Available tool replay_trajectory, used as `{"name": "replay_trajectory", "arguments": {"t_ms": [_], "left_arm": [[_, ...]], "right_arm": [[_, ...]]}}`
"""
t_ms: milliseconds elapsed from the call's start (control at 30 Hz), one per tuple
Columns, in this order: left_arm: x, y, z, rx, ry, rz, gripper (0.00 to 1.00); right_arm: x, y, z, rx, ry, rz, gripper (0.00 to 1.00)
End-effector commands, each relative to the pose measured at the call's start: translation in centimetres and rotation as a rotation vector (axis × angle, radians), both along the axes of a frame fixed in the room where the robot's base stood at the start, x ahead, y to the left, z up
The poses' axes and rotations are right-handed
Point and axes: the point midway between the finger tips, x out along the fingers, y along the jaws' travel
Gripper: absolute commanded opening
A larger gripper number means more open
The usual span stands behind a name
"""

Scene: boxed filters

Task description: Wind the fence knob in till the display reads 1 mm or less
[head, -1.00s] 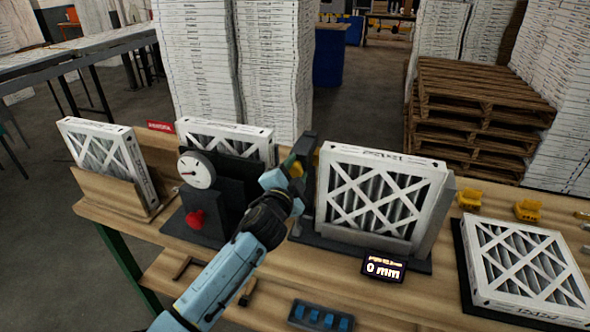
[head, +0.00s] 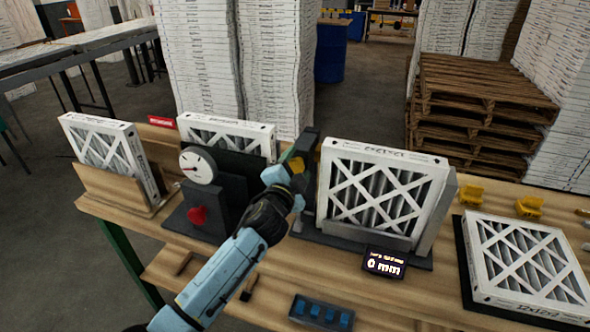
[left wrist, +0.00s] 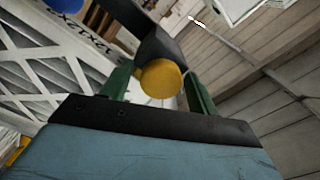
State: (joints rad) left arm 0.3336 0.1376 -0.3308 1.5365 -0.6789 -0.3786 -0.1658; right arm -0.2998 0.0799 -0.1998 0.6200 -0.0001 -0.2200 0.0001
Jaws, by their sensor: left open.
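The yellow fence knob (left wrist: 161,80) shows in the left wrist view, on a dark bracket. In the head view the knob (head: 297,165) is mostly hidden by my left gripper (head: 290,168), at the dark fence post (head: 307,146) beside the filter. In the left wrist view, the green fingers of my left gripper (left wrist: 158,88) stand on both sides of the knob with the jaws open; whether a finger touches it I cannot tell. My right gripper is not in view.
A dial gauge (head: 198,165) and a red knob (head: 197,217) stand left of my arm. A boxed filter (head: 530,265) lies on a dark mat at right, with yellow pieces (head: 471,195) behind it. A tray of blue pieces (head: 321,313) lies at the front.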

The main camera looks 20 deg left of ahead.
Motion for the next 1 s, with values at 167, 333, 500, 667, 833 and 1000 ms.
{"name": "replay_trajectory", "arguments": {"t_ms": [167, 333, 500, 667, 833, 1000], "left_arm": [[-1.1, 0.0, -0.1, -0.001, 0.001, -0.001, 0.60], [-3.9, 0.1, -0.2, 0.001, 0.001, -0.001, 0.60], [-7.4, 0.3, -0.2, 0.000, 0.002, -0.001, 0.60], [-10.4, 0.3, -0.2, -0.001, 0.002, -0.001, 0.60], [-12.5, 0.4, -0.1, 0.001, 0.001, -0.001, 0.60], [-13.3, 0.5, 0.0, 0.001, 0.000, 0.000, 0.60]], "right_arm": [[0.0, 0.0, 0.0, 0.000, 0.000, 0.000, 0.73], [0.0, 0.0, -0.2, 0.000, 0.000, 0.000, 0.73], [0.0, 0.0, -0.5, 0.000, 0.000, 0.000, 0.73], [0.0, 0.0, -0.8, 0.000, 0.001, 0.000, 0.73], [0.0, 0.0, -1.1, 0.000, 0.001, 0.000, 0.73], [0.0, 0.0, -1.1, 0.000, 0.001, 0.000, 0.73]]}}
